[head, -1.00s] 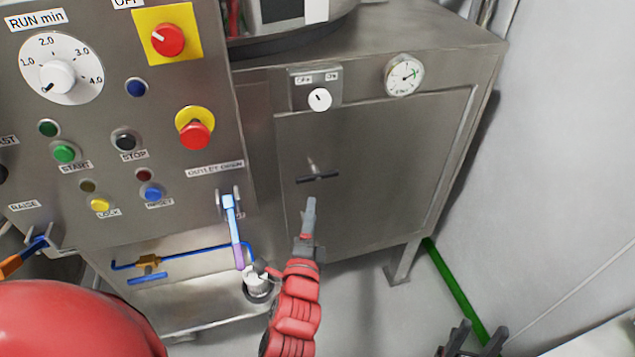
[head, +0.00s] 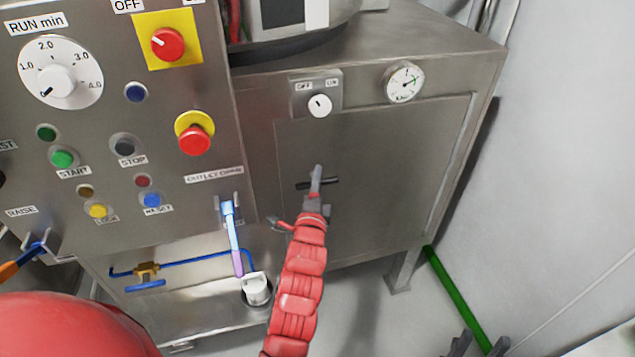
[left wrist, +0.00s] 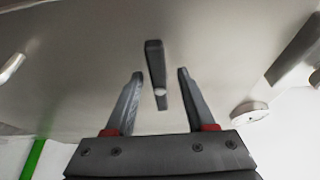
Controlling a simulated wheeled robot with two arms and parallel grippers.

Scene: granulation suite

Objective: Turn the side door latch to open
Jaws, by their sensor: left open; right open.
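The side door (head: 390,165) is a flat steel panel on the machine's cabinet and looks closed. Its latch (head: 332,182) is a dark T-bar lying about level, partly hidden by my left gripper. My left gripper (head: 317,173) is open in front of the latch. In the left wrist view, the latch (left wrist: 154,58) shows between the two spread fingers of my left gripper (left wrist: 160,76), with a gap on each side; contact cannot be told. My right gripper (head: 480,343) is open and empty at the bottom right, away from the door.
Above the door are an OFF/ON knob (head: 319,106) and a round gauge (head: 404,82). The control panel (head: 110,110) juts out on the left. A blue outlet lever (head: 231,235) hangs left of my left arm. A pale wall (head: 570,150) bounds the right, with floor between.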

